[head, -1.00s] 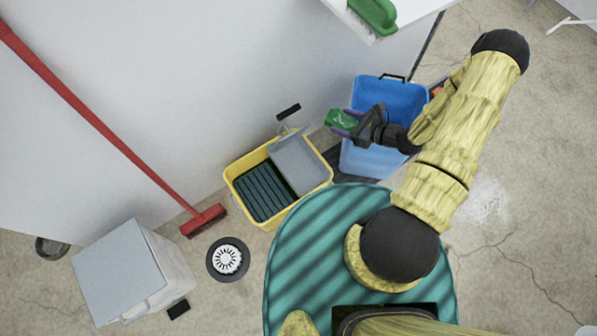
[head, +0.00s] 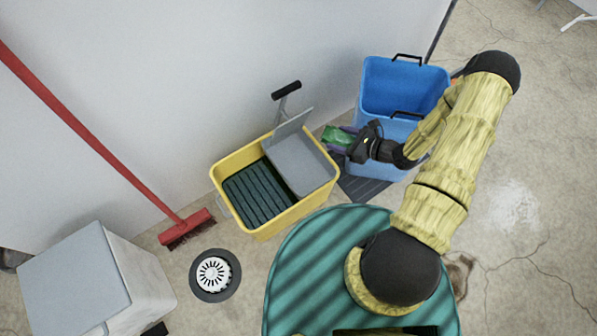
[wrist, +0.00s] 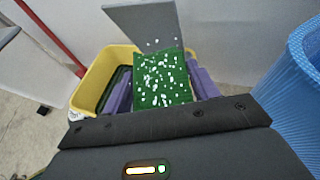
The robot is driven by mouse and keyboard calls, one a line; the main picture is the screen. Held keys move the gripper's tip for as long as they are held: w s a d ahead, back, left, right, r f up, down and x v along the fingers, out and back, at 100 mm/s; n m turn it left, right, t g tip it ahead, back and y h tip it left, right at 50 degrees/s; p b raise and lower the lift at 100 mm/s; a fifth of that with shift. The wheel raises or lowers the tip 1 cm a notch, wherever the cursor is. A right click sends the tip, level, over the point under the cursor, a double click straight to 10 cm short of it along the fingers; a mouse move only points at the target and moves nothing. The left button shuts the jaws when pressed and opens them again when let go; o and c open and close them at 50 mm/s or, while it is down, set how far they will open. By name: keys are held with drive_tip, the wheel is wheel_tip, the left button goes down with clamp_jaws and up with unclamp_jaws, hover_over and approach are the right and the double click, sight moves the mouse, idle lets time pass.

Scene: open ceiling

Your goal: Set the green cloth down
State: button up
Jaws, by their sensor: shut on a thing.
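The green cloth (head: 338,136) is held in my gripper (head: 345,142), just right of the yellow bucket and in front of the blue bin. In the wrist view the cloth (wrist: 162,80) is a green piece with white specks. It sits between the two purple fingers of my gripper (wrist: 161,88), which are shut on it. It is held up in the air, and in that view it covers part of the yellow bucket and its grey wringer plate behind it.
The yellow bucket (head: 228,172) with a dark ribbed inside and grey plate stands left of my gripper. The blue bin (head: 375,75) is behind and right. A red broom (head: 187,230), a round drain (head: 214,274) and a grey lidded bin (head: 75,275) are left. A wall runs behind.

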drive_tip(key=f+b, duration=0.6)
drive_tip(key=f, duration=0.1)
drive_tip(key=f+b, duration=0.3)
drive_tip(key=f, duration=0.1)
drive_tip(key=shift+w+a, duration=0.3)
drive_tip(key=shift+w, duration=0.1)
drive_tip(key=shift+r, duration=0.1)
drive_tip(key=shift+r, duration=0.1)
drive_tip(key=b, duration=0.5)
hover_over(301, 156)
drive_tip(key=s+d, duration=0.3)
drive_tip(key=d, duration=0.1)
wheel_tip(301, 156, down, 5)
drive_tip(key=shift+w+a, duration=0.4)
drive_tip(key=w+a+f+b, duration=0.2)
drive_tip(key=a+f, duration=0.1)
drive_tip(key=shift+a+f+b, duration=0.15)
drive_tip(key=shift+a+b, duration=0.05)
drive_tip(key=shift+b, duration=0.15)
